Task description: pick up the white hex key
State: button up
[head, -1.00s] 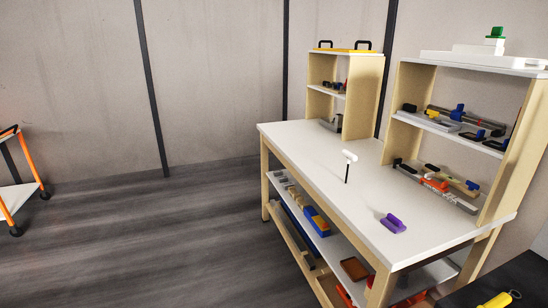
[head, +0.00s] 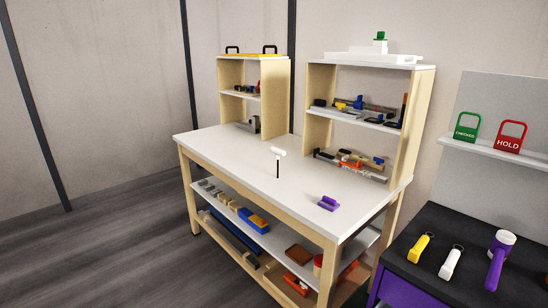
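A white T-shaped handle with a thin black shaft, which looks like the white hex key (head: 279,152), is on the white top of the workbench (head: 235,160). The handle is at the upper end and the shaft points down toward the bench top. I cannot tell what holds it up. My gripper is not in view.
A purple object (head: 328,203) lies near the bench's front right. Two shelf units stand at the back, the right shelf (head: 372,122) holding several tools. A dark-topped purple cabinet (head: 450,235) with a yellow tool (head: 421,247), white tool (head: 450,263) and purple tool (head: 498,262) stands right.

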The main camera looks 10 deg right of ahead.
aim_at(279, 152)
jog(key=i+j, duration=0.15)
jog(key=i, duration=0.4)
jog(key=i+j+u, duration=0.1)
jog(key=i, duration=0.45)
jog(key=j, duration=0.1)
